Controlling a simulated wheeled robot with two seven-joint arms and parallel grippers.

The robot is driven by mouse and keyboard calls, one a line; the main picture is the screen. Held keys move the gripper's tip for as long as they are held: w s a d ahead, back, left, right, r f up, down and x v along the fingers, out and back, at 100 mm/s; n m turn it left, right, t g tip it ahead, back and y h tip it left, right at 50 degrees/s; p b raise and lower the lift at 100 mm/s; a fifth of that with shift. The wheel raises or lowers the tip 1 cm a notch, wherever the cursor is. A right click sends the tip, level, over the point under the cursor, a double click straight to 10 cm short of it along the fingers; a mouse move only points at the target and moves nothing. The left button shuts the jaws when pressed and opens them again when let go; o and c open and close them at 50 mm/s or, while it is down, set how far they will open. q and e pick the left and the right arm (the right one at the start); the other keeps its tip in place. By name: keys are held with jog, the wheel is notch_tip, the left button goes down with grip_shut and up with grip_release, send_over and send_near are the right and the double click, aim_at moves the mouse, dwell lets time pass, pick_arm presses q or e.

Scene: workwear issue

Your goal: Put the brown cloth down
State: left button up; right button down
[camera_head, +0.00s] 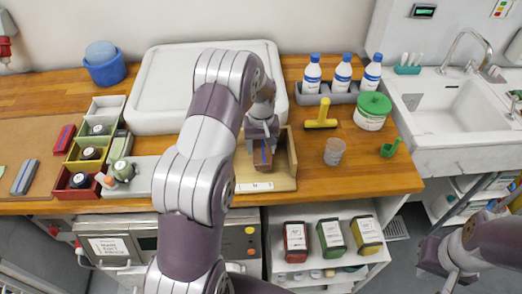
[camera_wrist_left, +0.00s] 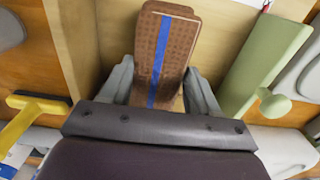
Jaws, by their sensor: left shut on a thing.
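The brown cloth (camera_head: 262,159) is a folded, patterned bundle with a blue stripe, and it also shows in the left wrist view (camera_wrist_left: 172,45). My left gripper (camera_head: 262,137) is shut on it, with one grey finger on each side in the left wrist view (camera_wrist_left: 160,88). The cloth is over or inside an open wooden tray (camera_head: 284,182) with a white "M" label on its front. I cannot tell whether the cloth touches the tray floor. My right gripper (camera_head: 438,265) is at the lower right, away from the counter; its fingers are not clear.
A yellow squeegee (camera_head: 321,115), a clear cup (camera_head: 334,151) and a green-lidded tub (camera_head: 373,110) stand right of the tray. A white lidded bin (camera_head: 155,85) is behind. Small colored boxes (camera_head: 83,160) stand left. In the left wrist view, a green panel (camera_wrist_left: 262,60) lies beside the gripper.

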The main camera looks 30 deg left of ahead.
aim_at(262, 148)
pick_arm(q)
notch_tip(262, 148, down, 4)
jog(key=shift+s+d+r+p, duration=0.1)
jog(key=shift+r+p, duration=0.1)
jog(key=shift+p, duration=0.3)
jog(key=shift+f, duration=0.15)
jog(key=shift+f, duration=0.15)
jog(key=o, duration=1)
jog(key=shift+o, duration=0.2)
